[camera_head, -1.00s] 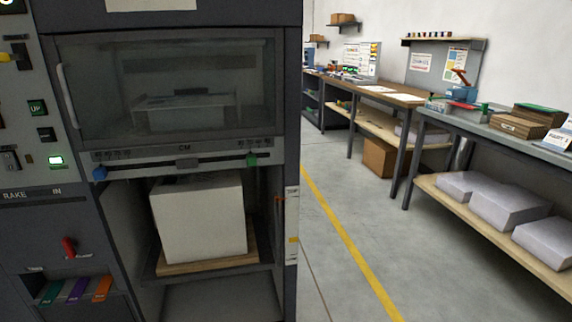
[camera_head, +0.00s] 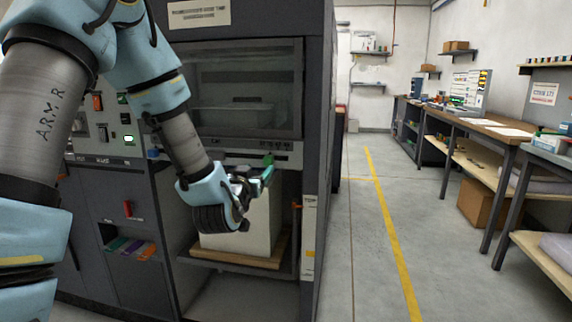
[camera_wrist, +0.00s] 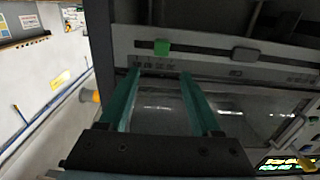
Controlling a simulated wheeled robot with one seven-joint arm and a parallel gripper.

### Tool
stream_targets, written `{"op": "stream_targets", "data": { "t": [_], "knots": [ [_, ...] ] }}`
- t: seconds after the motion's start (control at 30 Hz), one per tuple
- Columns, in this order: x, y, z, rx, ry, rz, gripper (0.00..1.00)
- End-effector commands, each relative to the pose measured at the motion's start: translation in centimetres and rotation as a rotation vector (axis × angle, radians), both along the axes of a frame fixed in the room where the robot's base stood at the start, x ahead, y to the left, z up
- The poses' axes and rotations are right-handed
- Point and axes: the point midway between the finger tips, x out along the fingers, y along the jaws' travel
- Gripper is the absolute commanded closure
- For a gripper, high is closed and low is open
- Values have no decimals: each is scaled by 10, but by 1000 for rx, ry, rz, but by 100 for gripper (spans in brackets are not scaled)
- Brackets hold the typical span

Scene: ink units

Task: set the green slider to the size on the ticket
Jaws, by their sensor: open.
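The green slider (camera_head: 268,160) sits on the pale scale rail (camera_head: 240,158) below the machine's window, near its right end. In the wrist view the green slider (camera_wrist: 162,47) is just beyond my fingertips, roughly centred between them. My gripper (camera_wrist: 160,74) is open, its two green fingers apart with nothing between them. In the head view my gripper (camera_head: 264,178) is close to the slider, just in front of the rail, and no contact shows. The scale marks are too small to read. I cannot pick out a size ticket.
A grey slider (camera_wrist: 246,54) shares the rail. A white paper stack (camera_head: 262,225) on a wooden board (camera_head: 235,256) fills the bay below. Workbenches (camera_head: 470,125) stand right, across clear floor with a yellow line.

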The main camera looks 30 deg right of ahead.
Motion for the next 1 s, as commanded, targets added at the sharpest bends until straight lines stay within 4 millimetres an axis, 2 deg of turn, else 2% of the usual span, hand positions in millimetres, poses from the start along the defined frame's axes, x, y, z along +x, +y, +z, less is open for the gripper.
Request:
{"op": "stream_targets", "data": {
  "t": [0.5, 0.7, 1.0],
  "knots": [
    [63, -58, 2, -1, 2, 1, 35],
    [74, -68, 1, 1, 1, 0, 35],
    [76, -70, 0, 2, 2, 0, 35]
  ]
}}
